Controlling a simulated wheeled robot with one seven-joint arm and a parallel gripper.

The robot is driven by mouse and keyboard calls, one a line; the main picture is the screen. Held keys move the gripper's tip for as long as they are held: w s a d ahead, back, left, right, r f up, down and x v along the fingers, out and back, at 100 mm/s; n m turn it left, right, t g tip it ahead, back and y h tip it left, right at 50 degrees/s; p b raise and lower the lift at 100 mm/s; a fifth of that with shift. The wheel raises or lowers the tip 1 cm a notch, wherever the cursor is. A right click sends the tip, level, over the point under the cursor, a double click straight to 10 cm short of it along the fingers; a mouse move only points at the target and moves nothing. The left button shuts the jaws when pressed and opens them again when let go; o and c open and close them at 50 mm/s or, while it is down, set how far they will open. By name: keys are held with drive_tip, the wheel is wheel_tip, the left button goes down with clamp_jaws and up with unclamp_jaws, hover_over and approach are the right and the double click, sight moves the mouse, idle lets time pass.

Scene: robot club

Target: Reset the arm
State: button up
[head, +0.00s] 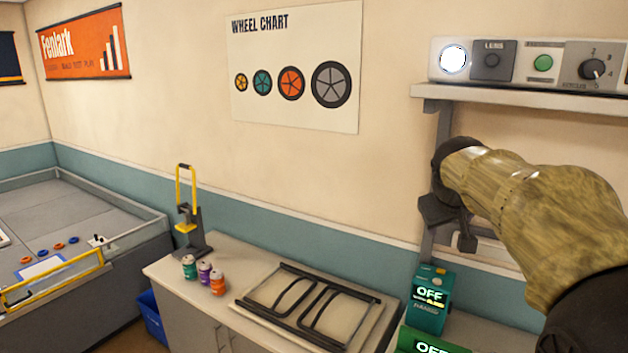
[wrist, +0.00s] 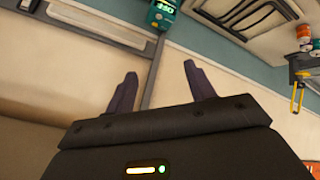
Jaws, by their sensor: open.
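My arm reaches in from the right edge of the head view, its tan sleeve-like link bent toward the wall. My gripper (head: 450,226) hangs at the end of it, dark, in front of the shelf's upright and below the shelf. In the wrist view my gripper (wrist: 162,84) shows two dark fingers spread apart with nothing between them. The wall and a grey rail lie beyond the fingertips. The gripper touches nothing that I can make out.
A shelf (head: 520,96) with a control panel (head: 515,62) is above the gripper. A teal box (head: 430,305) reading OFF stands below it. The counter (head: 172,268) holds colored cans (head: 204,272), a black-framed rack (head: 310,303) and a yellow-handled press (head: 187,215). A walled table (head: 70,215) is at left.

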drive_tip(key=s+a+f+g+y, duration=0.1)
drive_tip(key=s+a+f, duration=0.2)
drive_tip(key=s+f, duration=0.3)
drive_tip(key=s+a+f+m+g+y, duration=0.1)
drive_tip(key=s+a+f, duration=0.3)
drive_tip(key=f, duration=0.9)
drive_tip(key=s+a+f+g+y, duration=0.1)
drive_tip(key=s+a+f+g, duration=0.2)
drive_tip(key=s+f, duration=0.6)
drive_tip(key=shift+s+a+f+y, duration=0.3)
drive_tip(key=shift+s+f, duration=0.1)
drive_tip(key=shift+s, duration=0.05)
